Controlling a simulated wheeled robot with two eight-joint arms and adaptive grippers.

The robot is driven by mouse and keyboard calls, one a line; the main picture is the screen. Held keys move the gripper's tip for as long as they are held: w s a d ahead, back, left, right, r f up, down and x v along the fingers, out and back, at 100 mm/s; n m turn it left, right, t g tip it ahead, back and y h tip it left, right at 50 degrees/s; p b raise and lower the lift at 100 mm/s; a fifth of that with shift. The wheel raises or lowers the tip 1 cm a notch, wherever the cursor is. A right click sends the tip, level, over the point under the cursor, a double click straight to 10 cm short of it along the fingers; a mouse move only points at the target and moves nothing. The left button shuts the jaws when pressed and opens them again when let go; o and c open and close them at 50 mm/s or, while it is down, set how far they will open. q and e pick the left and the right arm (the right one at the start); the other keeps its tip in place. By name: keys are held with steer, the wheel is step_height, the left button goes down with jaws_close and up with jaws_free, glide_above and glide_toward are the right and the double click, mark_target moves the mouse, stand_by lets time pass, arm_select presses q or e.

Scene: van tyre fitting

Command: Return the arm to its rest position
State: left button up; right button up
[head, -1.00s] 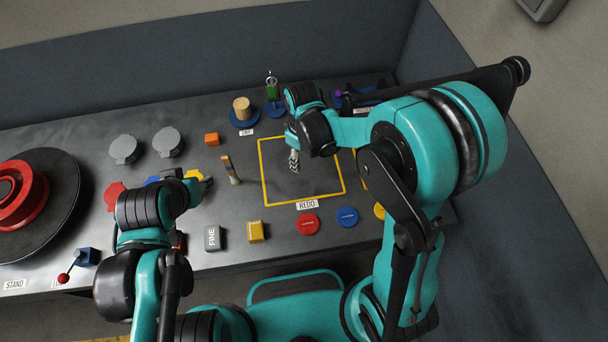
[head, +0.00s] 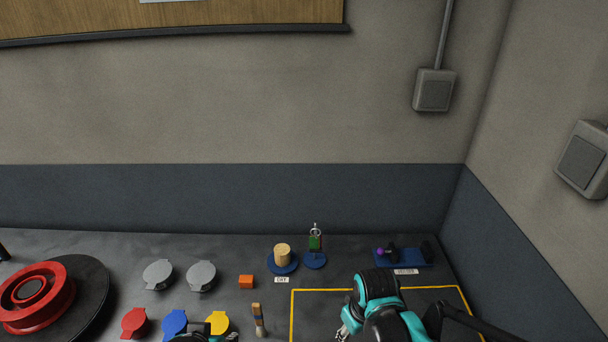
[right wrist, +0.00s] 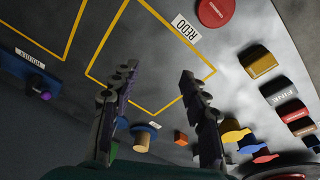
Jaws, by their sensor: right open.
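My right gripper (head: 343,333) is at the bottom edge of the head view, over the yellow-outlined area of the bench, with its arm coming in from the lower right. In the right wrist view its two dark fingers (right wrist: 157,82) are apart with nothing between them. The bench top and the yellow outline marked REDO (right wrist: 186,28) show behind them. Of my left arm, only a dark and teal piece shows at the bottom edge of the head view, by the blue and yellow pieces; its fingers cannot be made out.
On the bench (head: 120,250) are a red wheel hub (head: 35,295), grey lidded pieces (head: 158,275), an orange block (head: 246,282), a wooden cylinder (head: 282,254) on a blue base, a green-handled item (head: 315,242) and a blue holder (head: 405,257). A wall stands behind.

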steer(key=s+d+r+m+t+b, duration=0.3)
steer(key=s+d+m+t+b, duration=0.1)
steer(key=s+d+m+t, duration=0.1)
steer(key=shift+s+d+r+m, duration=0.15)
steer(key=shift+s+d+m, duration=0.15)
steer(key=shift+s, duration=0.2)
stand_by(1.1)
